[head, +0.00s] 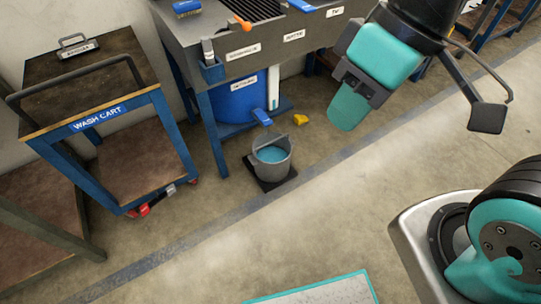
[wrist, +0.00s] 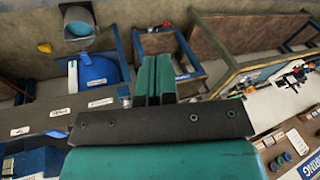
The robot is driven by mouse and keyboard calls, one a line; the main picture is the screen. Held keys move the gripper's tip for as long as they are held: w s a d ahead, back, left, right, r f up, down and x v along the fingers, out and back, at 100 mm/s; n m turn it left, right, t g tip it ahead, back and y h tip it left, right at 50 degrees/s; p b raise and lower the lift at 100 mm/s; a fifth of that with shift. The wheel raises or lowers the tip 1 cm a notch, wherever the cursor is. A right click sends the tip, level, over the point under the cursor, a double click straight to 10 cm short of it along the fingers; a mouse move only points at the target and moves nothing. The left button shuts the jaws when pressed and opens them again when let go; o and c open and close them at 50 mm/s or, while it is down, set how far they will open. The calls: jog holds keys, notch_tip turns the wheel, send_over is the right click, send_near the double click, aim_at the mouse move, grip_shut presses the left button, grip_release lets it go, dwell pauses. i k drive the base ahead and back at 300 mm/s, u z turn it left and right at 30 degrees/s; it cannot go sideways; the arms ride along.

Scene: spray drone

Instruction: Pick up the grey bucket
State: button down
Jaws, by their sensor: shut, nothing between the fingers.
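The grey bucket (head: 271,158) stands upright on a dark square pad (head: 268,180) on the floor, in front of the sink bench. It holds blue liquid, and its handle lies over the top.
The sink bench (head: 250,60) stands behind the bucket, with a blue drum (head: 238,100) under it. A yellow piece (head: 300,119) lies on the floor nearby. The wash cart (head: 100,118) is at the left. The floor in front of the bucket is clear.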

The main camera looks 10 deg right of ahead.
aim_at(272, 151)
jog(key=z, duration=0.3)
jog(key=i, duration=0.9)
jog(key=u, duration=0.85)
